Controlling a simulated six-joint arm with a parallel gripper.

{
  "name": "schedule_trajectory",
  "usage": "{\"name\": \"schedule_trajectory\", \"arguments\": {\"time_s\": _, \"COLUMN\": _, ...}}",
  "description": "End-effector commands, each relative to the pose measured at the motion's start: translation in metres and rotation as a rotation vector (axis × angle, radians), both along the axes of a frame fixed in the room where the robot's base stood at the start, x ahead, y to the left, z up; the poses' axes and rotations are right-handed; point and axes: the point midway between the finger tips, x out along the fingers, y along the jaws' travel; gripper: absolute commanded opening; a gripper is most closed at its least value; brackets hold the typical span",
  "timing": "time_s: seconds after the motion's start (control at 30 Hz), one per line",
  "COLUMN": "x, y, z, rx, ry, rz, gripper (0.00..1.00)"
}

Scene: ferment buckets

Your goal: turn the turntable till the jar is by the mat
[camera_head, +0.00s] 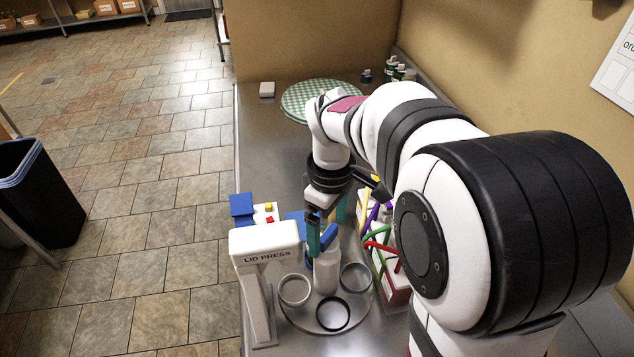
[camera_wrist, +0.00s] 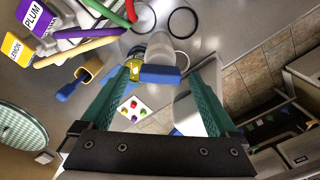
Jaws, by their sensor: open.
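The round grey turntable (camera_head: 327,322) lies at the bottom of the head view, with several ring-shaped items on it. A pale cylindrical jar (camera_head: 327,275) stands at its back edge, and a blue bar (camera_head: 329,237) shows by its top. In the wrist view the bar (camera_wrist: 160,75) crosses in front of the jar (camera_wrist: 154,50). My gripper (camera_head: 324,245) has teal fingers and is open above the back of the turntable. Its fingers (camera_wrist: 165,66) stand on either side of the bar, and contact cannot be told. The green-and-white checked round mat (camera_head: 318,88) lies at the far end of the counter.
The white lid press (camera_head: 262,240) stands close at the left of the turntable. A rack with coloured handles (camera_head: 392,275) is close at the right. A small tray with coloured pieces (camera_head: 266,214) and a blue block (camera_head: 242,204) lie behind the press. The counter's left middle is clear.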

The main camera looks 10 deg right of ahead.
Motion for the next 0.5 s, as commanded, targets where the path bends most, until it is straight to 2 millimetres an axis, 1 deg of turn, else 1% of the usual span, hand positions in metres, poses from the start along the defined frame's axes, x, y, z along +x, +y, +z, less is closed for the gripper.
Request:
{"name": "schedule_trajectory", "arguments": {"time_s": 0.07, "x": 0.001, "y": 0.0, "z": 0.006, "rx": -0.001, "ry": -0.002, "rz": 0.0, "gripper": 0.95}}
{"name": "schedule_trajectory", "arguments": {"time_s": 0.17, "x": 0.001, "y": 0.0, "z": 0.023, "rx": 0.0, "ry": -0.006, "rz": 0.0, "gripper": 0.95}}
{"name": "schedule_trajectory", "arguments": {"time_s": 0.27, "x": 0.001, "y": 0.0, "z": 0.05, "rx": 0.0, "ry": -0.007, "rz": -0.001, "gripper": 0.95}}
{"name": "schedule_trajectory", "arguments": {"time_s": 0.4, "x": 0.001, "y": 0.0, "z": 0.092, "rx": 0.0, "ry": -0.007, "rz": -0.001, "gripper": 0.95}}
{"name": "schedule_trajectory", "arguments": {"time_s": 0.5, "x": 0.001, "y": 0.0, "z": 0.12, "rx": -0.001, "ry": -0.006, "rz": 0.0, "gripper": 0.95}}
